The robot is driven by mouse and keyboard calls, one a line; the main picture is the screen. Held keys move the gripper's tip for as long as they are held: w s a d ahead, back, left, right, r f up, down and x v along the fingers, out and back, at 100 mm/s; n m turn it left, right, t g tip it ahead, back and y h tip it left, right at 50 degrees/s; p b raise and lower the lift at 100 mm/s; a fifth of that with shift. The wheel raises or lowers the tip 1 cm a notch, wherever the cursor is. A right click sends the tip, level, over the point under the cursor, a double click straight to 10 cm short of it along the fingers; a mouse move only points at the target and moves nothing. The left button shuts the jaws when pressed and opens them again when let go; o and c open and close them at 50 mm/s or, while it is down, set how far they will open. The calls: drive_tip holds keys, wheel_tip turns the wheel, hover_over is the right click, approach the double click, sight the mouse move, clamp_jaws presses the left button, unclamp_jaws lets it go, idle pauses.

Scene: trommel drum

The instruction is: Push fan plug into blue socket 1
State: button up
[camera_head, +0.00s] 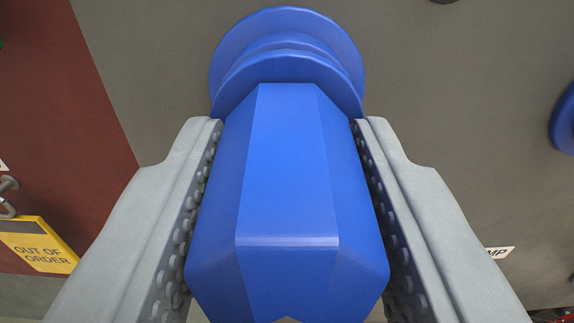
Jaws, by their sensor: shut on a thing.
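My gripper (287,135) has its two grey, studded fingers closed on the sides of a large blue faceted plug (287,185). The plug points away from me, toward the grey panel. Just beyond its front is a round blue socket (287,22) with a stepped rim on the panel. A blue collar at the plug's front overlaps the socket in the picture. I cannot tell how deep the plug sits in the socket, as the plug hides the join.
The grey panel (440,110) fills most of the background. Another round blue part (565,118) is at the right edge. A dark red surface (60,110) lies at the left, with a yellow "OUT OF ORDER" tag (40,245) low down. A partly hidden white label (499,253) is at the lower right.

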drive_tip(key=o, duration=1.3)
drive_tip(key=shift+o, duration=0.2)
drive_tip(key=s, duration=1.7)
drive_tip(key=shift+s, duration=0.15)
drive_tip(key=s+f, duration=0.2)
drive_tip(key=s, duration=1.5)
drive_tip(key=s+f, duration=0.2)
drive_tip(key=s, duration=1.6)
drive_tip(key=shift+s+f+g, duration=0.25)
drive_tip(key=shift+f+g, duration=0.05)
